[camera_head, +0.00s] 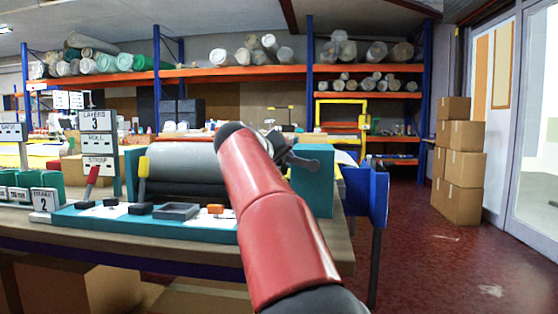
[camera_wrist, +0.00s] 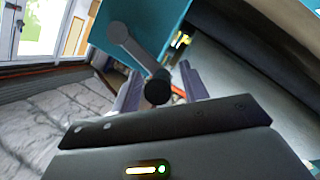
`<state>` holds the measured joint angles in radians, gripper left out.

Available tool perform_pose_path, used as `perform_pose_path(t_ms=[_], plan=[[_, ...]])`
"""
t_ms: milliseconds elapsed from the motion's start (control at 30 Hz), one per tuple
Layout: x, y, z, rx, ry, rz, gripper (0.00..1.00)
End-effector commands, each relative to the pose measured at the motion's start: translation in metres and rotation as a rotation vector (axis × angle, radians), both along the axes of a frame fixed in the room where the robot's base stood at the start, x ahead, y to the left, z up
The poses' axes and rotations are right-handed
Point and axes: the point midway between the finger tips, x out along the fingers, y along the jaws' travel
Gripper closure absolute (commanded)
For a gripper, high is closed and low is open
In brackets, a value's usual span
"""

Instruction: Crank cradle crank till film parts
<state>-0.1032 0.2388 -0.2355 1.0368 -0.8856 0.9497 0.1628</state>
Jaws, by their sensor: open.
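The teal cradle (camera_head: 130,222) stands on the workbench with a grey roll (camera_head: 185,160) lying across it. In the wrist view the crank (camera_wrist: 140,55) is a grey arm on the teal side panel (camera_wrist: 160,22), ending in a round black knob (camera_wrist: 157,88). My gripper (camera_wrist: 160,76) is open, with one finger on each side of the knob in the picture; I cannot tell whether they touch it. In the head view my red arm covers part of the roll, and my gripper (camera_head: 277,146) is mostly hidden at the cradle's right end. I cannot make out where the film parts.
A red lever (camera_head: 92,182) and a yellow lever (camera_head: 143,170) stand at the cradle's left. A blue bin (camera_head: 366,195) hangs at the bench's right end. Cardboard boxes (camera_head: 462,165) are stacked by the door. The red floor between is clear.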

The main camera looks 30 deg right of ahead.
Motion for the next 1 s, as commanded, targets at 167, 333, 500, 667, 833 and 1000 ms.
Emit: perform_pose_path(t_ms=[167,333,500,667,833,1000], plan=[[0.0,0.0,-0.0002,0.0,0.0,0.0,0.56],[0.0,0.0001,-0.0002,0.0,0.0,0.0,0.77],[0.0,0.0002,-0.0002,0.001,0.0,0.001,0.99],[0.0,0.0002,-0.0002,0.001,0.0,0.001,1.0],[-0.0003,-0.0002,0.0019,0.011,-0.007,0.0,1.0],[-0.0008,-0.0008,0.0045,0.034,-0.024,0.001,1.0]])
